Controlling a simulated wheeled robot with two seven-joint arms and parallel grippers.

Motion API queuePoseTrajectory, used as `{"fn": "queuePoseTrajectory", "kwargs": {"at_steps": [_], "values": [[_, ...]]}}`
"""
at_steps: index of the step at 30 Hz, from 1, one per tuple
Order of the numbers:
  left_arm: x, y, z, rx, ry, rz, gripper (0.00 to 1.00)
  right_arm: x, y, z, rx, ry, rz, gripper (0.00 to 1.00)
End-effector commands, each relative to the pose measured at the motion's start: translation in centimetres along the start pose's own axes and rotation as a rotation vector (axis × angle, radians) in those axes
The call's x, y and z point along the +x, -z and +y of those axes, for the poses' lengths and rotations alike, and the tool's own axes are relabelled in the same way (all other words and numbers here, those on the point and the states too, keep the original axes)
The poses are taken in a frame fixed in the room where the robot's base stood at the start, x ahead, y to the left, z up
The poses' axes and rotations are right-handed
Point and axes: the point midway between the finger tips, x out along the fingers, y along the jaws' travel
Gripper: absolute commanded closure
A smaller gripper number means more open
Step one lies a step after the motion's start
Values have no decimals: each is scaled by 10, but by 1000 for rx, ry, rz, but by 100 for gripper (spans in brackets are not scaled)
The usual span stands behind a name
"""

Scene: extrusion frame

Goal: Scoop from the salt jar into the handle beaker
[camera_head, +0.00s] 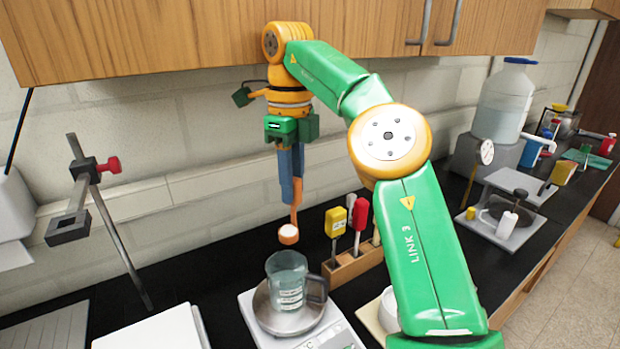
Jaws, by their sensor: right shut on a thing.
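The handle beaker (287,277), clear with a dark handle on its right side, stands upright on the round pan of a balance (262,306). My right gripper (293,192) points down above the beaker, its blue fingers shut on an orange-brown scoop (289,238). The scoop hangs just above the beaker rim, apart from it, and its round bowl shows a pale face or fill. I cannot tell which. A white round container (388,308), possibly the salt jar, is partly hidden behind my right arm; its contents are not visible. My left gripper is not in view.
A wooden block (352,266) with yellow- and red-handled tools stands right of the beaker. A metal stand with a clamp (95,195) is at left. Wooden cupboards (150,35) hang above. A large water bottle (503,100) and another balance (500,220) are at right.

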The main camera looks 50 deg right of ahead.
Motion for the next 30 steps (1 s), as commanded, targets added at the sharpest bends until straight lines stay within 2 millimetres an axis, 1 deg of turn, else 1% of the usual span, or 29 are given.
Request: {"fn": "queuePoseTrajectory", "kwargs": {"at_steps": [5,8,13,20,26,30], "values": [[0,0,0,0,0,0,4,2,-4,4,0,1,0,100],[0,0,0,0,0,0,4,6,-4,4,-2,5,0,100],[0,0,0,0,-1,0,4,23,-3,4,0,-1,2,100],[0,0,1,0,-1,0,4,40,-4,4,-1,-1,1,100],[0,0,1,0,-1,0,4,43,5,4,0,-3,-85,100],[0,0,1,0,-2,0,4,44,14,4,-1,-5,-177,100]]}}
